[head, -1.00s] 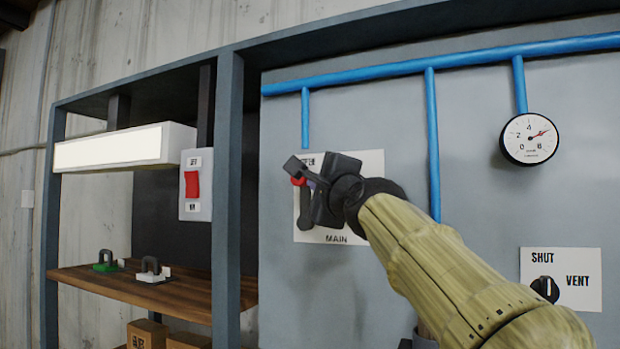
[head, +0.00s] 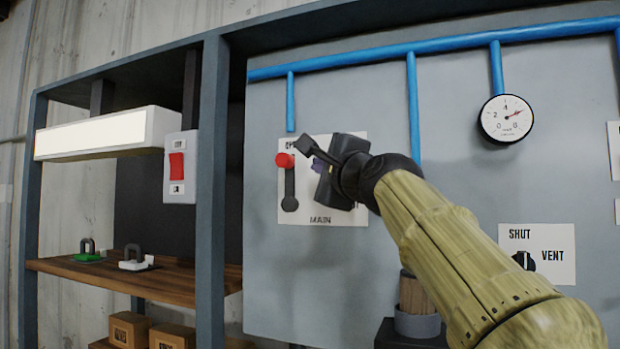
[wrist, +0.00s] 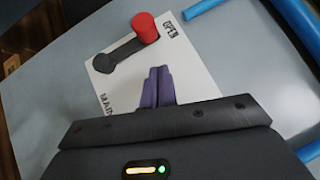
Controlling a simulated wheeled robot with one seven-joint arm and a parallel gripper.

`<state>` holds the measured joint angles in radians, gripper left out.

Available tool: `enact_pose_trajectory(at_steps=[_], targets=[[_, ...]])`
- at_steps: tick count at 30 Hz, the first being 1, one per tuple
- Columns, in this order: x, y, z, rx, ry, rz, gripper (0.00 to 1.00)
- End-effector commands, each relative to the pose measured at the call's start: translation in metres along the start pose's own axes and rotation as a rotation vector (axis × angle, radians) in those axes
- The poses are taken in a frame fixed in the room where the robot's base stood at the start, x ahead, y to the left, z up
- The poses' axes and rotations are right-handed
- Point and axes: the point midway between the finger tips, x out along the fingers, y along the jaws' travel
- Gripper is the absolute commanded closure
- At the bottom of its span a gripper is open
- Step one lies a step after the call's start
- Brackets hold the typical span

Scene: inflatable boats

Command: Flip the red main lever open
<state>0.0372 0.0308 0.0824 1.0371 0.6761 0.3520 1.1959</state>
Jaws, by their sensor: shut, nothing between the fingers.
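The main lever is a dark arm with a red knob (head: 285,160) on a white plate (head: 320,219) marked MAIN. In the head view the lever points straight up from its dark pivot, with the knob at the plate's top. In the wrist view the red knob (wrist: 145,27) is beside the word OPEN. My gripper (head: 308,149) is just right of the knob, in front of the plate. Its purple fingers (wrist: 158,85) are together and empty, apart from the lever in the wrist view. My gripper hides part of the plate's right side.
Blue pipes (head: 413,105) run above and right of the plate. A gauge (head: 506,119) and a SHUT/VENT knob (head: 523,260) are farther right. A grey post (head: 212,190), a red switch (head: 177,166) and a wooden shelf (head: 170,283) are left.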

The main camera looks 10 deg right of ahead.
Motion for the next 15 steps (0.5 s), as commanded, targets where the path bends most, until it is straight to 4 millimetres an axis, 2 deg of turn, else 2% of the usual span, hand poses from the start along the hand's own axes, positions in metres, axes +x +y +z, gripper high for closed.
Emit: enact_pose_trajectory(at_steps=[9,15], targets=[[-0.066,0.0,-0.002,-0.002,0.001,-0.003,1.0],[-0.094,-0.003,-0.001,-0.001,0.001,0.0,1.0]])
